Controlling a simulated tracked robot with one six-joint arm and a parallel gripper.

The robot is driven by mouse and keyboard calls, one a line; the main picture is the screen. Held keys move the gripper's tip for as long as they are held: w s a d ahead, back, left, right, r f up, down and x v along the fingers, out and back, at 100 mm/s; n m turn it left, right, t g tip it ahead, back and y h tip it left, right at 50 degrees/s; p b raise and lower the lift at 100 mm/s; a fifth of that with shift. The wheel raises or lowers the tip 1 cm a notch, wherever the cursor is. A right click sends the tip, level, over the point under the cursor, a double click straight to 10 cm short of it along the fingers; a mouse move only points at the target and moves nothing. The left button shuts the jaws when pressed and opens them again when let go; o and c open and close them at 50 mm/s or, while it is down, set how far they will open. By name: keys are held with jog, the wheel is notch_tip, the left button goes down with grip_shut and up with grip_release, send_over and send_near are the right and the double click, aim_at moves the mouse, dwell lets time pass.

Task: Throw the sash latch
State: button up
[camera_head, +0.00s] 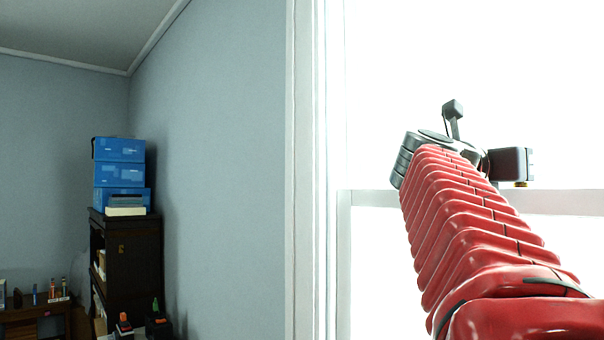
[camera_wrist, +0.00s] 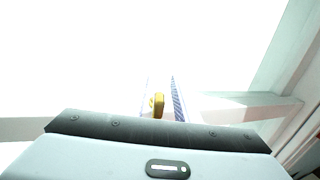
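The sash latch shows as a small gold piece (camera_head: 520,184) on the white sash rail of the window, just under the dark block at the end of my arm. In the wrist view the gold latch (camera_wrist: 158,105) stands in the middle, just beyond the dark edge of my wrist housing. A pale piece with a blue hatched side lies right beside it, and I cannot tell whether this is a finger or part of the latch. My gripper (camera_head: 512,163) is at the latch. Its fingers are not clear, and contact cannot be told.
The white sash rail (camera_head: 570,202) crosses the bright window, with the white frame (camera_head: 305,170) to its left. Blue boxes (camera_head: 119,162) stand on a dark cabinet (camera_head: 133,255) in the far left corner. A low table (camera_head: 35,312) with small items is at lower left.

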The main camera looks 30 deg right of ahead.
jog(key=shift+c, duration=0.4)
grip_shut()
jog(key=shift+w+a, duration=0.1)
jog(key=shift+a, duration=0.3)
jog(key=shift+d, duration=0.3)
jog(key=shift+d+f, duration=0.1)
